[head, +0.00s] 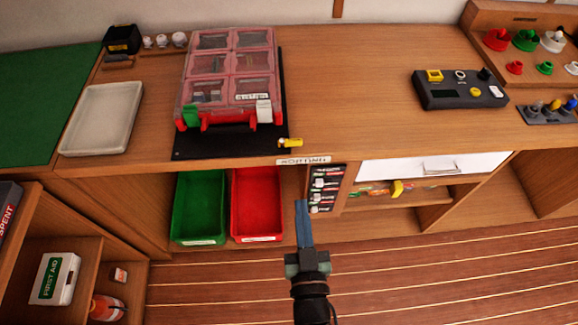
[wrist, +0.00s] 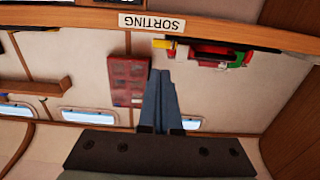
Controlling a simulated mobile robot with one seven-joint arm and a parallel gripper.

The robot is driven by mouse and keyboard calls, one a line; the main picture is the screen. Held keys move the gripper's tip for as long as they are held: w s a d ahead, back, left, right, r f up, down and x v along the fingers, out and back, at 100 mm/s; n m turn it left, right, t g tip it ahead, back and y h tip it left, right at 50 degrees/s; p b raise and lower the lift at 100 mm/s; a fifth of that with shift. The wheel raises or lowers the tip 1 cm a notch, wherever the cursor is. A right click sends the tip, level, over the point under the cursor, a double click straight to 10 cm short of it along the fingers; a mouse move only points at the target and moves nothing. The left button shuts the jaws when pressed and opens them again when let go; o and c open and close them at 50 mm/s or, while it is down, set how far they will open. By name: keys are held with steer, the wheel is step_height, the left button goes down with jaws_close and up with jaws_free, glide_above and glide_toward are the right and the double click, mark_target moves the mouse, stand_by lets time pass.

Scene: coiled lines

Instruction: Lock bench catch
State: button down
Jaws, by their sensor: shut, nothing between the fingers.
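A small yellow catch-like piece (head: 290,142) sits at the front right corner of a black base plate (head: 225,147), by the bench edge; I take it for the bench catch. It also shows as a yellow block (wrist: 163,44) in the wrist view. I cannot tell its lock position. A red case with clear lids (head: 228,75) stands on the plate, with a green latch (head: 191,115) and a white latch (head: 264,110) on its front. My gripper (head: 302,204), with blue-grey fingers, is shut and empty, in front of and below the bench edge, apart from the yellow piece.
A green bin (head: 200,207) and a red bin (head: 256,204) stand under the bench. A sorting label (head: 303,160) is on the bench edge. A white drawer front (head: 432,165) is to the right.

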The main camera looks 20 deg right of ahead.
mark_target(295, 143)
stand_by(0.3)
steer(key=b+x, duration=0.1)
steer(key=x, duration=1.3)
steer(key=shift+f, duration=0.1)
steer(key=shift+d+n+y+p, duration=0.15)
steer(key=shift+n+y+p, duration=0.15)
steer(key=shift+y+p, duration=0.2)
